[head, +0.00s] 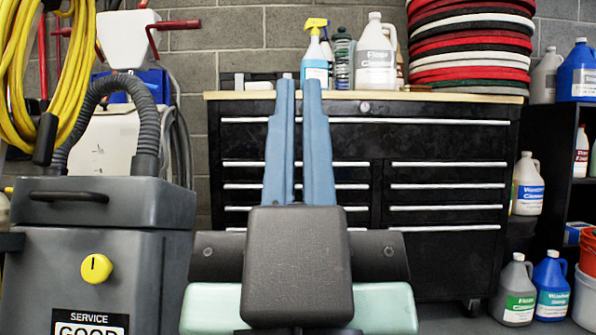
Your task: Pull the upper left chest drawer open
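The black chest (430,145) with a wooden top stands straight ahead. A wide drawer (420,134) spans its top, with narrower drawers in left and right columns below. The upper left drawer (350,173) of these columns looks shut, and its long silver handle (352,163) is partly hidden behind my fingers. The other drawers look shut too. My gripper (298,84) points toward the chest, with two blue fingers a little apart and nothing visible between them. The fingers overlap the chest's left half in view; I cannot tell their distance from it.
A grey cleaning machine (150,255) stands close at the left, with yellow hose (40,80) above it. Bottles (375,55) and a stack of red, black and white pads (470,45) stand on the chest. Jugs (515,290) and a shelf (555,140) are at the right.

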